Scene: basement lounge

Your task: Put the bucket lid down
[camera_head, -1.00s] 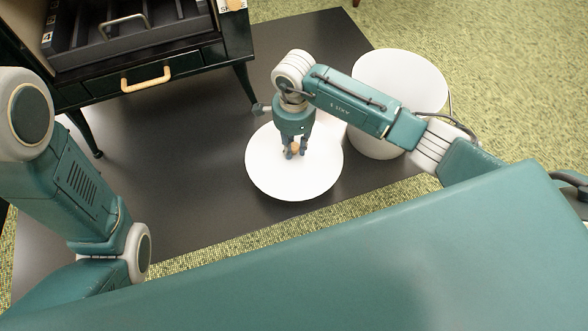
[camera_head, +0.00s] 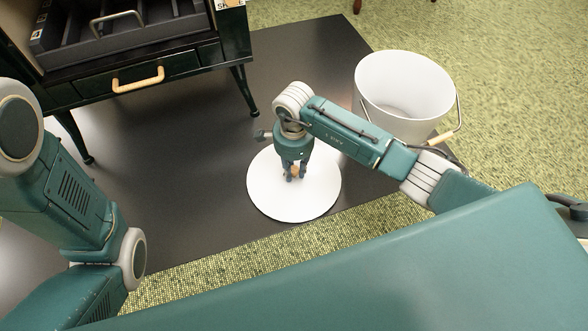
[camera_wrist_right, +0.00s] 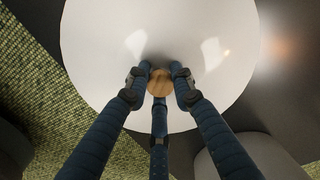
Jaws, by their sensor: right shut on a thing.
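The bucket lid (camera_head: 290,206) is a round white disc with a small wooden knob (camera_wrist_right: 160,83). My right gripper (camera_head: 295,174) is shut on that knob from above. In the right wrist view the fingers (camera_wrist_right: 160,90) meet around the knob and the lid (camera_wrist_right: 100,45) spreads out beneath them. The lid looks level and low over the dark floor mat; I cannot tell whether it touches. The white bucket (camera_head: 392,118) stands open to the right, its wire handle hanging at its side. My left gripper is out of view; only its arm shows at the left.
The dark mat (camera_head: 200,190) has clear room left of the lid. A dark green stove-like cabinet (camera_head: 190,65) on legs stands at the upper left, with a wooden-handled drawer. Green carpet (camera_head: 510,100) surrounds the mat.

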